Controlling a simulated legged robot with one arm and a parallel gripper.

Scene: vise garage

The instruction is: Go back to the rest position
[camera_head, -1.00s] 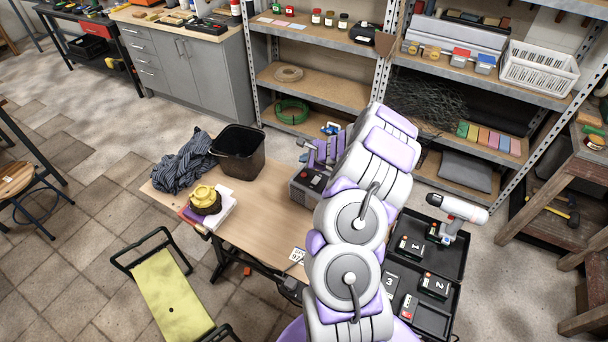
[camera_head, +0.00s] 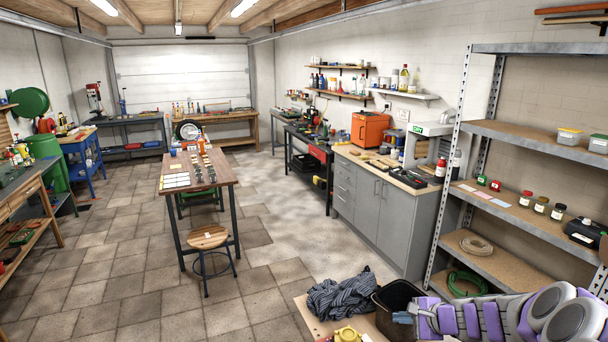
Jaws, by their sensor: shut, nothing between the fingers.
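My arm (camera_head: 520,318) lies low across the bottom right corner, its white and purple links reaching leftward. My gripper (camera_head: 404,317) is at its left end, small in the picture, in front of the black bin (camera_head: 396,300). It is shut and holds nothing. I cannot tell whether it touches the bin. The lower part of the arm is cut off by the frame's edge.
A wooden workbench (camera_head: 316,318) below carries a striped cloth (camera_head: 340,296) and a yellow object (camera_head: 347,334). A metal shelf rack (camera_head: 500,250) stands at the right. A grey cabinet (camera_head: 385,215), a long table (camera_head: 218,172) and a stool (camera_head: 208,238) stand farther off. The tiled floor at left is clear.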

